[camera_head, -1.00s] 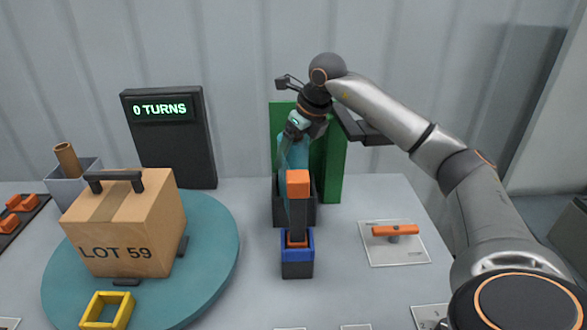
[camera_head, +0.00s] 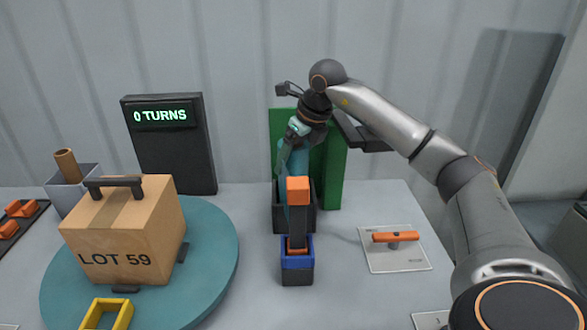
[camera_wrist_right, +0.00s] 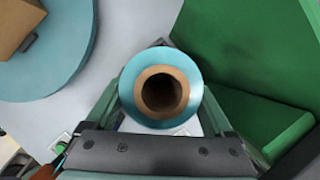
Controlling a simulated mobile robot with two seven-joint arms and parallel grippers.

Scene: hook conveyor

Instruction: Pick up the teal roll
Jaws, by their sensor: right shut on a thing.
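The teal roll (camera_head: 293,160) stands upright in front of the green panel, over a dark holder (camera_head: 308,212). In the right wrist view the roll (camera_wrist_right: 196,85) is seen end-on, with a brown core around a dark hole. My right gripper (camera_head: 292,142) is shut on the roll near its top; in the right wrist view its fingers lie on both sides of the roll. Whether the roll's lower end touches the holder is hidden behind the orange-topped tool. My left gripper is not in view.
An orange-topped dark tool (camera_head: 298,190) stands in a blue-rimmed block (camera_head: 297,262) in front of the roll. The green panel (camera_head: 335,165) is close behind. A carton (camera_head: 125,235) sits on a teal turntable (camera_head: 215,225) at left.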

